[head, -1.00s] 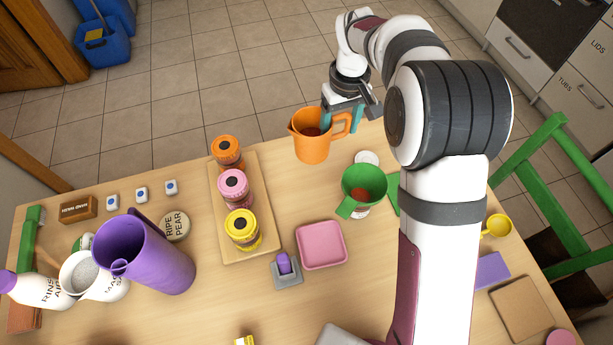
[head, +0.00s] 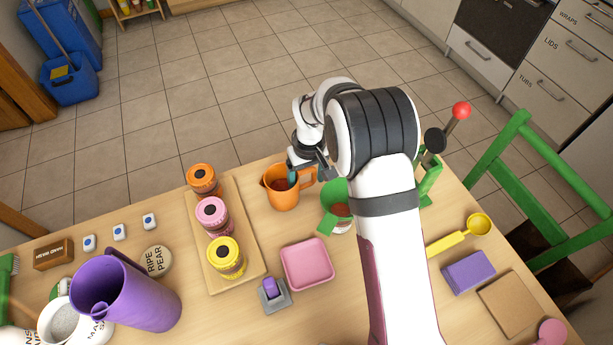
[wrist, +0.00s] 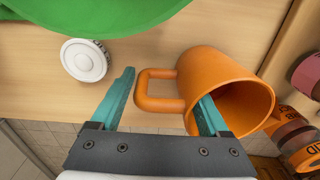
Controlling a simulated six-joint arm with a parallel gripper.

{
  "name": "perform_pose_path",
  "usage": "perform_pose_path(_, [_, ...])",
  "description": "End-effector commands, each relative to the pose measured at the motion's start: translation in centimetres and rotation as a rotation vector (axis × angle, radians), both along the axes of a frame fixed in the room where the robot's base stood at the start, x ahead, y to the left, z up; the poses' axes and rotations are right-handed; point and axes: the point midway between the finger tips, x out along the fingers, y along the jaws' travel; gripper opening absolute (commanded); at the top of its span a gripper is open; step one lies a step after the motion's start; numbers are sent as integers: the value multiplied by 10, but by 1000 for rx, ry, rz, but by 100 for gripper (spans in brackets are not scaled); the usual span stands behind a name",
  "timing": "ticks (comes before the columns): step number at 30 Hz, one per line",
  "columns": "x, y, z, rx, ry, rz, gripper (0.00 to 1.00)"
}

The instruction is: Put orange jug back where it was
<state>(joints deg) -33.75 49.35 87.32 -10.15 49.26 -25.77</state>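The orange jug (head: 282,198) is upright near the back edge of the table, to the right of the jars; it looks to be standing on the table. Its handle points right, and something dark reddish shows inside it. In the wrist view the jug (wrist: 228,75) has its mouth toward the camera. My gripper (wrist: 165,95) is open around the handle side: one finger is beyond the handle, the other at the jug's rim or mouth. The handle lies between them, with a gap to the left finger. In the head view my gripper (head: 306,170) is partly hidden by my arm.
A green vessel (head: 328,220) stands close to the right of the jug, with a white round lid (wrist: 84,60) nearby. A wooden tray (head: 245,262) with orange, pink and yellow jars is to the left. A pink dish (head: 307,262) is in front.

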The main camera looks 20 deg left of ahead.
Motion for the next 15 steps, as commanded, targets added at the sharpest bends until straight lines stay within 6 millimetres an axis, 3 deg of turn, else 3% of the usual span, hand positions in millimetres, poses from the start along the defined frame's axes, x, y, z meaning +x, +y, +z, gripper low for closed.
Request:
perform_pose_path(3, [0, 0, 0, 0, 0, 0, 98])
perform_pose_path(11, [0, 0, 2, 0, 0, 0, 98])
perform_pose_path(15, [1, 0, 25, 2, -4, 0, 98])
